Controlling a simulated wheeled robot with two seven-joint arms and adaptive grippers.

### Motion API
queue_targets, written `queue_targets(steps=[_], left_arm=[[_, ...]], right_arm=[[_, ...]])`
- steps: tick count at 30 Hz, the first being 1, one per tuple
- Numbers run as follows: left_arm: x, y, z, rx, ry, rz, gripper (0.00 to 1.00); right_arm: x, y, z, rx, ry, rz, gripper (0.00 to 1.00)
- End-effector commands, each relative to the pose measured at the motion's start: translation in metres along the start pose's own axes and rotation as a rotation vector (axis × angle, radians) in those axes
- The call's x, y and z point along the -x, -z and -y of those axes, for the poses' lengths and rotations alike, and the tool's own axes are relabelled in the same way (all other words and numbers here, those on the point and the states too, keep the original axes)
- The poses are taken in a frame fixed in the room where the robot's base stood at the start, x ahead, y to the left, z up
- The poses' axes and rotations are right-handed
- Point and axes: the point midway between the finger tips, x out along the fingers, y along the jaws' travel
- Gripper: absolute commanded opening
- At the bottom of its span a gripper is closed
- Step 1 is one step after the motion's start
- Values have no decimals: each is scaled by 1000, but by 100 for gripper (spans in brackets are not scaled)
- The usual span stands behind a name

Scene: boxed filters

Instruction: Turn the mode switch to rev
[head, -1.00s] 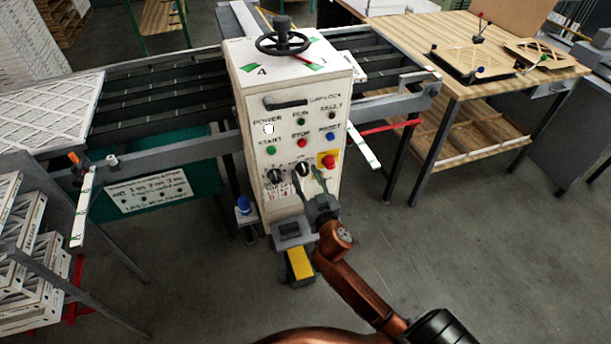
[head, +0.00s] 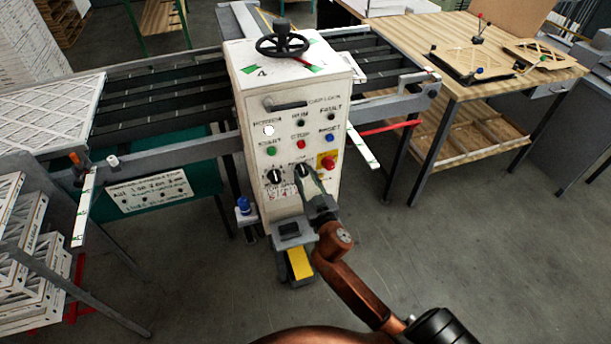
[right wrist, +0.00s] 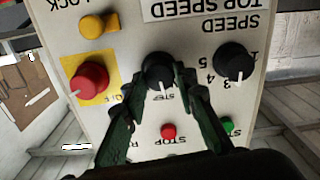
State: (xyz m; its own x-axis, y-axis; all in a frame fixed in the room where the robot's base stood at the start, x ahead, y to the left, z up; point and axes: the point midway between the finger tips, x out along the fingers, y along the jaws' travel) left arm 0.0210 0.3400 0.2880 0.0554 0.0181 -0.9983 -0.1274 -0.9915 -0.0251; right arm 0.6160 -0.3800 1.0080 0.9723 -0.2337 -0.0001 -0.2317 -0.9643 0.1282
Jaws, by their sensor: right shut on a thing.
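The mode switch is a black knob (head: 301,170) low on the white control cabinet's front. In the right wrist view, which shows the panel upside down, this knob (right wrist: 158,68) has a white pointer line aimed at the word STEP. My right gripper (head: 310,179) reaches it from below and right. Its two dark green fingers (right wrist: 162,84) are closed on the knob's sides in the right wrist view. The other mode labels are hidden or too blurred to read. My left gripper is not in view.
The speed knob (right wrist: 232,62) is close beside the mode switch. A red emergency button (right wrist: 88,82) on a yellow plate is on its other side. Red stop (head: 301,144) and green start (head: 271,151) buttons are above. A handwheel (head: 282,43) tops the cabinet.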

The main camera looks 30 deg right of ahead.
Motion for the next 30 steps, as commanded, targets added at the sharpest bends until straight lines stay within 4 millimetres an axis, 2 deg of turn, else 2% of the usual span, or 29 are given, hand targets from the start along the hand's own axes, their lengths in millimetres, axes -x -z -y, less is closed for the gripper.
queue_targets(steps=[18,30], left_arm=[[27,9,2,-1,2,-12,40],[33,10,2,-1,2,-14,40]], right_arm=[[0,1,2,492,0,0,2],[0,0,3,655,1,-2,2]])
